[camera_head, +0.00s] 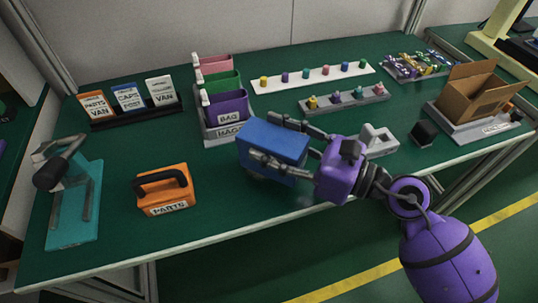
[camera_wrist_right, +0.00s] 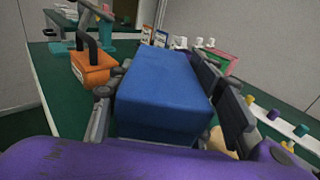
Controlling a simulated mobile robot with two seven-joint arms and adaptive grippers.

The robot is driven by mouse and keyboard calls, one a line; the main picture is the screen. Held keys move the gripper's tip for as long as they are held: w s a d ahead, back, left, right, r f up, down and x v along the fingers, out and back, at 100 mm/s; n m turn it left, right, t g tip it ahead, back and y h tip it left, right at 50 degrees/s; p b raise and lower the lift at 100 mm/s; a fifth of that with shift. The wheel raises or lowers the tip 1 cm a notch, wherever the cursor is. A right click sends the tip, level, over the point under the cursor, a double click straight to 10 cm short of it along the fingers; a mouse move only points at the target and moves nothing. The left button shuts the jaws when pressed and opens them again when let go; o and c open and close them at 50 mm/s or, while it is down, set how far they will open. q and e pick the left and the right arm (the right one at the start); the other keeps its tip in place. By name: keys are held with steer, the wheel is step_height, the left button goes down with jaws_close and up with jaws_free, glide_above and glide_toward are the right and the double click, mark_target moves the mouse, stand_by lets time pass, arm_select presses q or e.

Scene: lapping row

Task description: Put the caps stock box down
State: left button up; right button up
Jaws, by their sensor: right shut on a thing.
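A blue box (camera_head: 272,141), which I take as the caps stock box, is held between the fingers of my right gripper (camera_head: 264,138), over the front middle of the green bench. No label shows on it. In the right wrist view the blue box (camera_wrist_right: 165,92) fills the middle, with a dark finger along each side. I cannot tell whether its underside touches the bench. My left gripper is not in view.
An orange PARTS box (camera_head: 165,190) with a dark handle stands to the left. Beyond it is a teal stand (camera_head: 75,215). Behind are label cards (camera_head: 128,99), coloured bins (camera_head: 225,105) and peg strips (camera_head: 312,76). An open carton (camera_head: 468,95) is at right. Bare bench lies between orange and blue boxes.

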steer(key=f, duration=0.1)
steer(key=f+b, duration=0.1)
steer(key=f, duration=0.1)
steer(key=shift+w+a+f, duration=0.1)
steer(key=shift+a+f, duration=0.15)
steer(key=shift+a, duration=0.15)
steer(key=shift+f, duration=0.2)
steer(key=shift+f, duration=0.1)
steer(key=o, duration=1.4)
